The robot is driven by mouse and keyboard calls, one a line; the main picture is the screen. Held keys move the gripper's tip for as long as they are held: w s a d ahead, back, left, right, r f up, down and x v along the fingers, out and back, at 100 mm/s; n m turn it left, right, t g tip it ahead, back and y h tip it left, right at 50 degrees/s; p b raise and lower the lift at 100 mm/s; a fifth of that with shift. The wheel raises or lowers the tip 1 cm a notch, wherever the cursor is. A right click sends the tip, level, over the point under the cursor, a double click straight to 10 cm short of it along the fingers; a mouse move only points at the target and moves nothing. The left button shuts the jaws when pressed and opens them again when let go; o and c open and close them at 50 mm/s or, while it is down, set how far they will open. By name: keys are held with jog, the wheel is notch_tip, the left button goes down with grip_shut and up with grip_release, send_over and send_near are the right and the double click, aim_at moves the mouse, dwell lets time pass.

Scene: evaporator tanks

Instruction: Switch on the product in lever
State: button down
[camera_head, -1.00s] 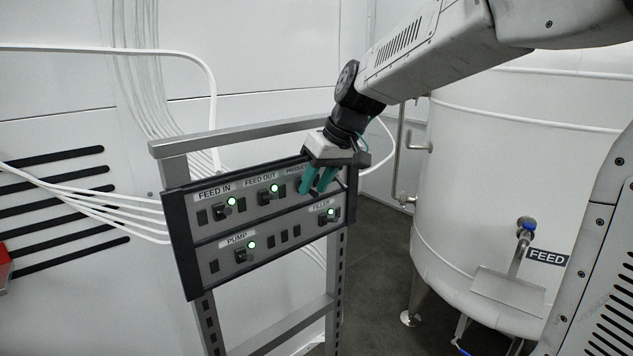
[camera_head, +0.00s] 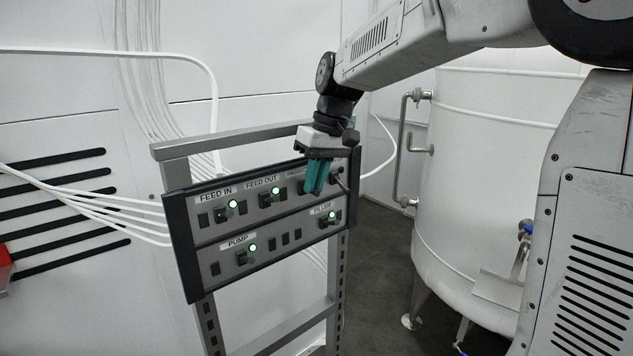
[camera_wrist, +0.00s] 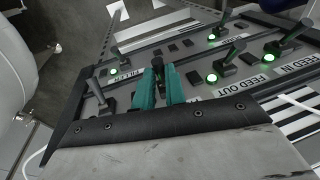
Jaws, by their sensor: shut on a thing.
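The control panel (camera_head: 272,258) is dark-framed and grey, with black levers and lit green lamps. My gripper (camera_head: 317,192) is at the upper row's right part, over the product in place, and hides most of that label and lever. In the wrist view its teal fingers (camera_wrist: 160,98) are shut on a dark lever, the product in lever (camera_wrist: 157,66). No lit lamp shows beside it; its lamp may be hidden.
The feed out lever (camera_head: 264,199) and feed in lever (camera_head: 220,215) are left of my gripper, with lit lamps. The filler lever (camera_head: 323,222) and pump lever (camera_head: 242,258) are below, also lit. A white tank (camera_head: 470,190) stands right.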

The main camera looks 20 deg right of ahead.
jog(key=c, duration=1.5)
grip_release()
jog(key=shift+o, duration=0.2)
jog(key=shift+r, duration=0.1)
jog(key=v, duration=0.7)
jog(key=shift+d+r, duration=0.15)
jog(key=shift+r, duration=0.15)
